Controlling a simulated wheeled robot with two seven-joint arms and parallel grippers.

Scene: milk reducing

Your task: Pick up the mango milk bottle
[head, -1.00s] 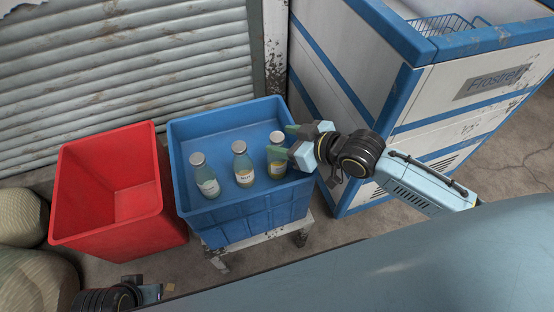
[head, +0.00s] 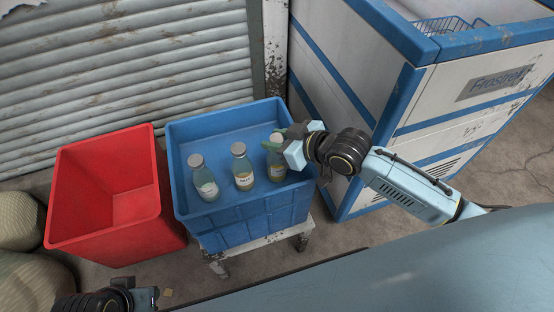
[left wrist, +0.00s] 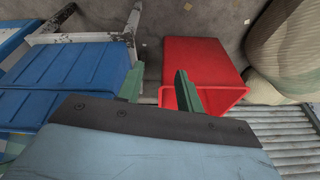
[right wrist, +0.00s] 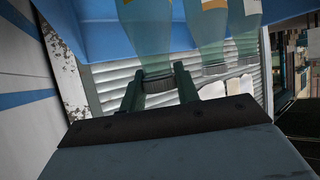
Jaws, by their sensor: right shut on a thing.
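Three clear bottles with pale caps stand in the blue crate (head: 205,235): a left one (head: 203,180), a middle one (head: 242,168) with a white label, and a right one (head: 276,168). The print is too small to tell which is mango. My right gripper (head: 287,139) is shut on the right bottle near its cap. The right wrist view shows this bottle (right wrist: 149,40) between the fingers, with an orange label edge at the top. My left gripper (left wrist: 158,84) is open and empty, low at the left in the head view, away from the bottles.
An empty red crate (head: 110,190) stands left of the blue crate. The blue crate rests on a worn white stand (head: 262,241). A white and blue freezer (head: 440,110) is at the right, close to my right arm. Sacks (head: 28,285) lie at the far left.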

